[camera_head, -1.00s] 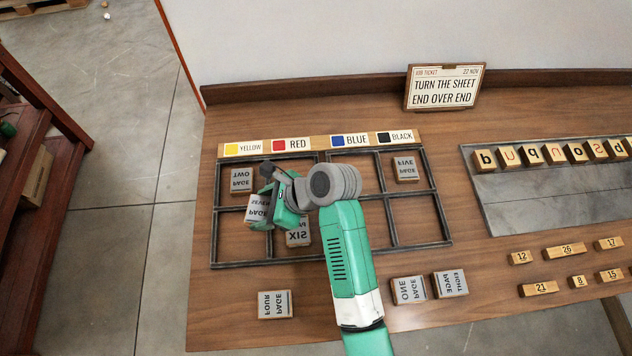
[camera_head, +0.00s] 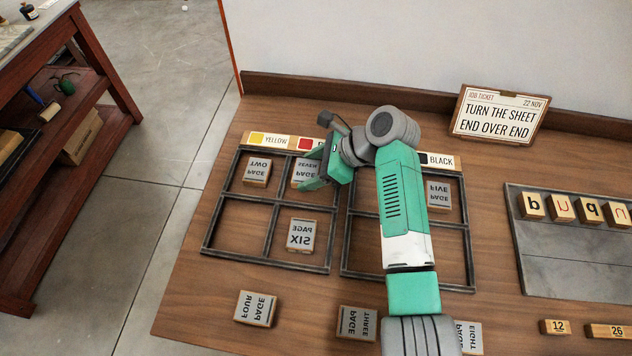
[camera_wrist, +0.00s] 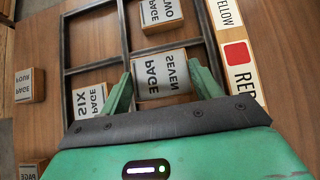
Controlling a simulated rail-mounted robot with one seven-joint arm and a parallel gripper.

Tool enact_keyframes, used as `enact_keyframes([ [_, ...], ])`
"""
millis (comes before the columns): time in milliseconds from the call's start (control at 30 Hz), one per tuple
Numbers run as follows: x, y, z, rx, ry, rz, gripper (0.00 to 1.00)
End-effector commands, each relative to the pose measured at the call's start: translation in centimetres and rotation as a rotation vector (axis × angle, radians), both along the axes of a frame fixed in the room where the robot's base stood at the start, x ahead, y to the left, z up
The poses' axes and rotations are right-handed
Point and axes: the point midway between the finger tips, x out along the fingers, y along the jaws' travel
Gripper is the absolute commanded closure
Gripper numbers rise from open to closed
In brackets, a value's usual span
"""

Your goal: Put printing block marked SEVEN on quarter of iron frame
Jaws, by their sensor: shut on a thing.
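The printing block marked SEVEN (camera_head: 306,173) is between the fingers of my gripper (camera_head: 316,171), which is shut on it. In the wrist view the SEVEN block (camera_wrist: 161,74) shows its grey face, with a finger at each side. It is at the back right quarter of the left iron frame (camera_head: 221,200), below the RED label. I cannot tell whether it touches the table. The block marked TWO (camera_head: 257,171) lies in the back left quarter and SIX (camera_head: 300,235) in the front right quarter. The front left quarter is empty.
A second iron frame (camera_head: 472,240) stands to the right, partly hidden by my arm, with the FIVE block (camera_head: 438,194) in it. FOUR (camera_head: 256,308) and THREE (camera_head: 357,322) lie in front. A job ticket (camera_head: 498,115) stands at the back.

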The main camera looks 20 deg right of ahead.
Motion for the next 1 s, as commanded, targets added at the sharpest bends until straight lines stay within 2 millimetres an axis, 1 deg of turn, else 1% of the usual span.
enact_keyframes([
  [33, 0.3, -0.7, -0.4, -0.002, 0.001, -0.001, 0.61],
  [100, 0.5, -1.2, -0.2, -0.001, 0.001, 0.000, 0.61],
  [200, 0.6, -1.3, -0.1, 0.000, -0.001, 0.001, 0.61],
  [267, 0.6, -1.3, -0.4, 0.001, -0.001, 0.000, 0.61],
  [400, 0.5, -1.3, -2.9, 0.000, 0.001, -0.002, 0.61],
  [467, 0.5, -1.3, -3.9, 0.000, 0.002, -0.001, 0.61],
  [600, 0.5, -1.2, -3.6, 0.001, 0.000, -0.001, 0.61],
  [800, 0.5, -1.2, -3.8, 0.002, 0.001, -0.001, 0.61],
  [833, 0.5, -1.2, -3.8, 0.000, 0.001, -0.001, 0.33],
  [900, 0.5, -1.2, -3.8, 0.000, 0.001, -0.001, 0.19],
  [933, 0.5, -1.2, -3.8, 0.000, 0.001, -0.001, 0.15],
  [1000, 0.5, -1.2, -3.8, 0.000, 0.001, -0.001, 0.15],
])
